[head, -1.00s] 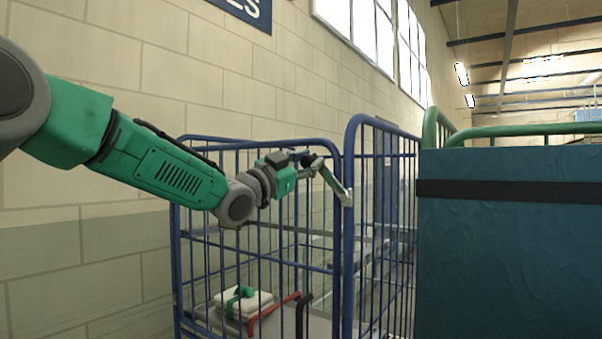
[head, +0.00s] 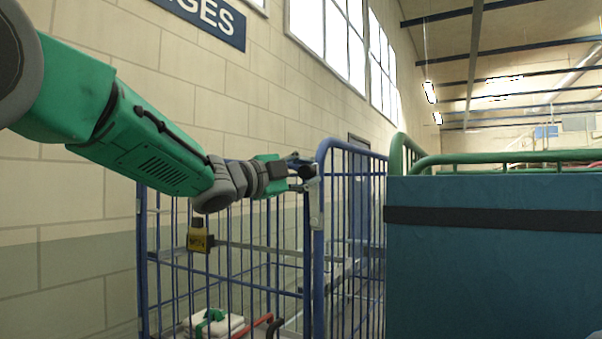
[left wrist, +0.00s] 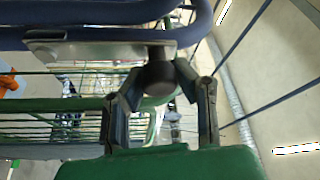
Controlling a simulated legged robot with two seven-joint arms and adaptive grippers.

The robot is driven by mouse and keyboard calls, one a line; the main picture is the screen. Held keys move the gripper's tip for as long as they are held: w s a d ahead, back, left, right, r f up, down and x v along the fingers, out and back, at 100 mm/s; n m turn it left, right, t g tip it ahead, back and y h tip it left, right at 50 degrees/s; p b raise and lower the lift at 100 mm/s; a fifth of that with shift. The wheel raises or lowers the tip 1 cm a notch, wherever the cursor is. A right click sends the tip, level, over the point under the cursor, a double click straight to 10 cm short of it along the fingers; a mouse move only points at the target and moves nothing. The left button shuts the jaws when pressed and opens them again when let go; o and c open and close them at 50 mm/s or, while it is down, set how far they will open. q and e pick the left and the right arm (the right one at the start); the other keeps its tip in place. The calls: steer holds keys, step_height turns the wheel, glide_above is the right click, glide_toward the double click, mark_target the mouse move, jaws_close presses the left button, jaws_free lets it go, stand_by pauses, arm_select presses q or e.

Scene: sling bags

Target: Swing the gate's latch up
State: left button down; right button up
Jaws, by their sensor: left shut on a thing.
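The gate is a blue tubular cage frame (head: 318,265) with upright bars. Its latch (head: 315,203) is a flat grey metal bar at the gate's post, standing close to upright. My left gripper (head: 303,172) is at the latch's upper end. In the left wrist view, the latch plate (left wrist: 105,50) lies below the blue rails, and a round black knob (left wrist: 157,78) sits at its end. My left gripper (left wrist: 160,100) is shut on this knob, one finger on each side. My right gripper is not in view.
A large teal panel with a dark band (head: 490,255) stands close on the right, with green rails (head: 500,161) behind it. A yellow and black block (head: 200,240) is at the cage's left. A white item with green straps (head: 212,322) lies low inside. A block wall runs behind.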

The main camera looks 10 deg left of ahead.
arm_select(q)
steer(key=shift+d+f, duration=0.1)
steer(key=shift+d, duration=0.05)
stand_by(0.4)
steer(key=c, duration=1.2)
jaws_free()
steer(key=shift+w+d, duration=0.1)
steer(key=shift+s+a, duration=0.2)
steer(key=shift+s, duration=0.15)
steer(key=v, duration=1.1)
steer(key=shift+a+f, duration=0.1)
steer(key=shift+a, duration=0.1)
steer(key=shift+d, duration=0.15)
